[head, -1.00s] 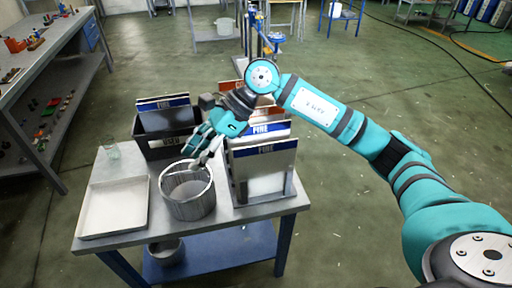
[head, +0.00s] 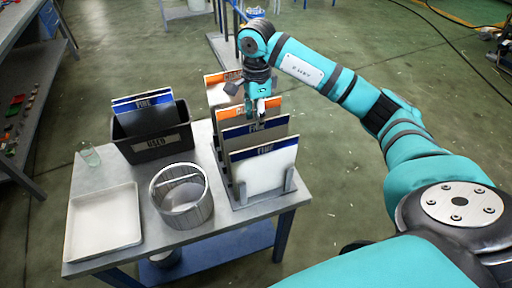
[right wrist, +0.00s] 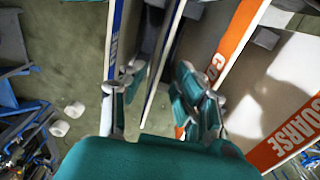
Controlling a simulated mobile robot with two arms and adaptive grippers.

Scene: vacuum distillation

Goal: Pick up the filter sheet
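Filter sheets stand upright in a grey rack (head: 289,181) on the table. The front sheet (head: 264,173) has a blue FINE band, and another blue-banded FINE sheet (head: 240,132) stands behind it. Orange-banded sheets (head: 228,114) are farther back; one in the right wrist view (right wrist: 284,127) reads COARSE. My right gripper (head: 261,108) points down at the tops of the middle sheets. In the right wrist view its fingers (right wrist: 160,92) are apart, with sheet edges between them; contact cannot be told. My left gripper is out of view.
A dark bin labelled USED (head: 156,147) holds blue-banded sheets. The grey tabletop (head: 155,244) has little free room.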

